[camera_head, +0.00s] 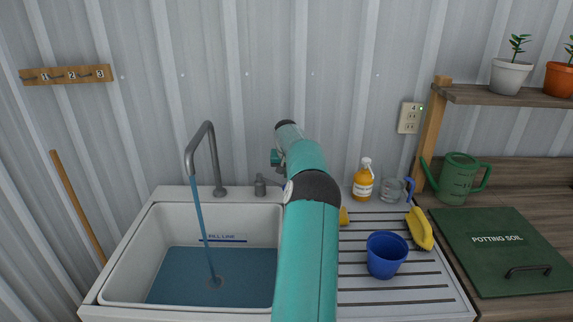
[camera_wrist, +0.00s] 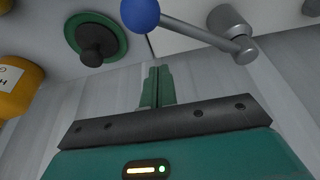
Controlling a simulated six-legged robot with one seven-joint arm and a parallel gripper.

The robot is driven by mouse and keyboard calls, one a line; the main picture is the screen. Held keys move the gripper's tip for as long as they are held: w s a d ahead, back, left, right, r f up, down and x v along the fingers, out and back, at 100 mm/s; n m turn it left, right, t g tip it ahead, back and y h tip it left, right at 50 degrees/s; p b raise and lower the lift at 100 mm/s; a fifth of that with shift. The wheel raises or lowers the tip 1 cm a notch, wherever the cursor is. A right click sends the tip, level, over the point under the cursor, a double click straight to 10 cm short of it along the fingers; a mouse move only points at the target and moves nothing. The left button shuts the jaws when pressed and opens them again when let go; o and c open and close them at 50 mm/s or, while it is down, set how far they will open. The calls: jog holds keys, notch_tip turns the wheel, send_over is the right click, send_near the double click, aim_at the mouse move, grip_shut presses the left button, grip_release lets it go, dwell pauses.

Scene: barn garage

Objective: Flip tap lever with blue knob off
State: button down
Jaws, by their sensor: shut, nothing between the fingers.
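The tap (camera_head: 205,160) is a grey gooseneck, and water runs from it into the white sink (camera_head: 128,262).
The sink water (camera_head: 180,274) lies just under the blue fill line (camera_head: 220,240). A blue cup (camera_head: 386,255), yellow brush (camera_head: 420,230), orange bottle (camera_head: 363,182) and glass mug (camera_head: 393,190) are on the drainboard. A green disc with a dark knob (camera_wrist: 95,38) is near the lever.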

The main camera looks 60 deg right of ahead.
jog(key=a, duration=0.1)
jog(key=s+a, duration=0.1)
jog(key=a, duration=0.1)
jog(key=shift+s+a, duration=0.25)
jog(key=shift+a, duration=0.05)
jog(key=shift+a, duration=0.1)
dwell(0.4)
